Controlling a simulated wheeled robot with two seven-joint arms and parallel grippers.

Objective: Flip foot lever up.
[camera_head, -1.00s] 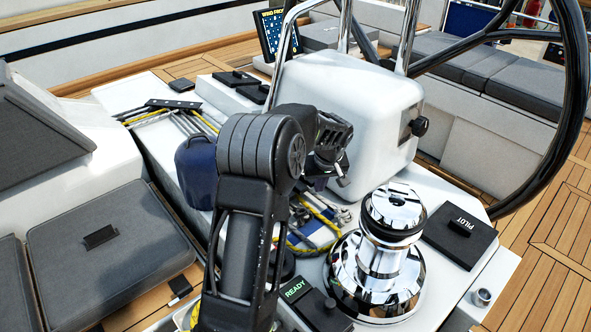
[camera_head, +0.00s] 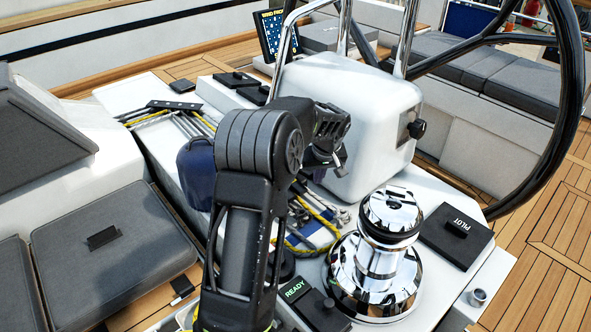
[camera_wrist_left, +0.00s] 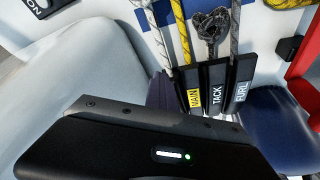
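My left gripper's black housing, with a green light, fills the bottom of that view just in front of the levers. My right gripper is out of view.
A chrome winch (camera_head: 376,265) stands right of my arm, near a PILOT panel (camera_head: 457,236) and a READY panel (camera_head: 318,308). The white pedestal (camera_head: 348,110) and black wheel (camera_head: 560,130) stand behind. Ropes and a blue bag (camera_head: 197,172) lie left. A red part (camera_wrist_left: 304,78) shows right in the wrist view.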

